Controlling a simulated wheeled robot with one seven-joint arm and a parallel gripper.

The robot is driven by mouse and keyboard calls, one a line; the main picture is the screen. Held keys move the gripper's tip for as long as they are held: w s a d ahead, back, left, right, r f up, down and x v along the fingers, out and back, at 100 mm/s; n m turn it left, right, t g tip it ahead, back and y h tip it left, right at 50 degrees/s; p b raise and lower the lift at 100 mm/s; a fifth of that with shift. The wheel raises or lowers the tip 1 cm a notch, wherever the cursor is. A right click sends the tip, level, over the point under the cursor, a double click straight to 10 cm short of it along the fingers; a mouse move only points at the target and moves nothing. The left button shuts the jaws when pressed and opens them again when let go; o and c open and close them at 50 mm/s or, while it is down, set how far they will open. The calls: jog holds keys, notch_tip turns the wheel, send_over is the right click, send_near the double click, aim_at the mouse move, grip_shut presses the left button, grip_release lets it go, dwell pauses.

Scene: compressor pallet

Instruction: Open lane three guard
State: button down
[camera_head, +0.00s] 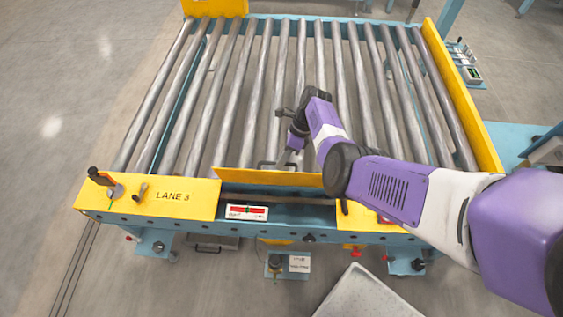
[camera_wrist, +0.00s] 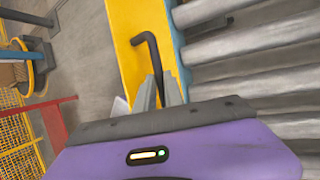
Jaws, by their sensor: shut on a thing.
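The lane three guard (camera_head: 240,179) is a yellow panel at the front end of the roller conveyor, right of the "LANE 3" lettering. A black bar handle (camera_head: 264,165) is on it. In the wrist view the yellow guard (camera_wrist: 128,45) runs upward beside the rollers, and its bent black handle (camera_wrist: 146,38) leads down between my fingers. My gripper (camera_head: 290,157) is shut on the handle; its grey fingertips show in the wrist view (camera_wrist: 160,88). The gripped part of the handle is mostly hidden by the fingers. My forearm covers the guard's right end.
A yellow plate marked LANE 3 (camera_head: 174,197) carries a black-knobbed lever (camera_head: 101,177). A red, white and green indicator (camera_head: 246,212) sits on the front rail. Metal rollers (camera_head: 255,85) lie behind the guard, with a yellow side rail (camera_head: 461,98) on the right. Floor is clear at left.

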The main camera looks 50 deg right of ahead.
jog(key=shift+s+f, duration=0.3)
jog(key=shift+f, duration=0.05)
jog(key=c, duration=1.5)
grip_release()
jog(key=shift+o, duration=0.2)
jog(key=shift+w+r, duration=0.1)
jog(key=shift+r, duration=0.05)
jog(key=shift+w+r, duration=0.1)
jog(key=shift+d+r, duration=0.1)
jog(key=shift+r, duration=0.05)
jog(key=p+v, duration=0.1)
jog(key=v, duration=0.6)
jog(key=shift+r, duration=0.15)
jog(key=shift+d, duration=0.1)
